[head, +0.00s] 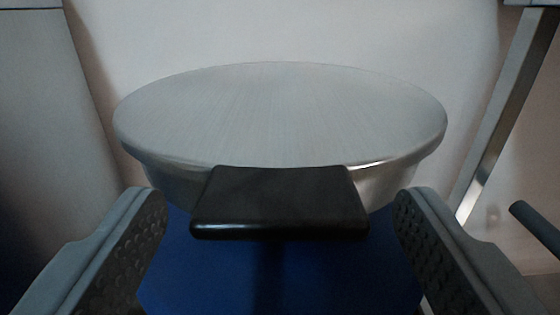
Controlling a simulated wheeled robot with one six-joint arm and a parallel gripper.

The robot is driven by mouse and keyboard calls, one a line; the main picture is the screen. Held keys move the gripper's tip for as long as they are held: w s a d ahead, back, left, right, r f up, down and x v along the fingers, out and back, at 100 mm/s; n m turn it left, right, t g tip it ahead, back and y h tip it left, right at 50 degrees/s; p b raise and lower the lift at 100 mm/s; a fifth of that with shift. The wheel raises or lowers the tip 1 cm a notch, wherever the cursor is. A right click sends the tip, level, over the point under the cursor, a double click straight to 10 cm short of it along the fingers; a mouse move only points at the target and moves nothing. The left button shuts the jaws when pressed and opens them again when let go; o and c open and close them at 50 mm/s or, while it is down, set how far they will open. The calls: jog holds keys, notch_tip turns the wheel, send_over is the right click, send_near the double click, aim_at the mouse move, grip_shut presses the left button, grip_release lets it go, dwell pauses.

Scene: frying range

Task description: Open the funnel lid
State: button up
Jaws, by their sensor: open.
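The funnel lid (280,115) is a round brushed-metal disc in the middle of the head view. It lies flat and closed on the metal funnel (385,182), whose side shows just below the rim. A black block-like handle (280,203) sticks out from the lid's front edge toward me. My gripper (280,215) is open, with one grey, dimpled finger on each side of the handle. Gaps show between both fingers and the handle, and nothing is held. The lower part of the funnel is hidden behind the handle and a blue surface.
A blue surface (200,275) lies below the handle. A grey panel (40,120) stands at the left and a pale wall (280,35) is behind. At the right are a slanted metal bar (510,110) and a dark rod (540,228) near the right finger.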

jog(key=shift+w, duration=0.5)
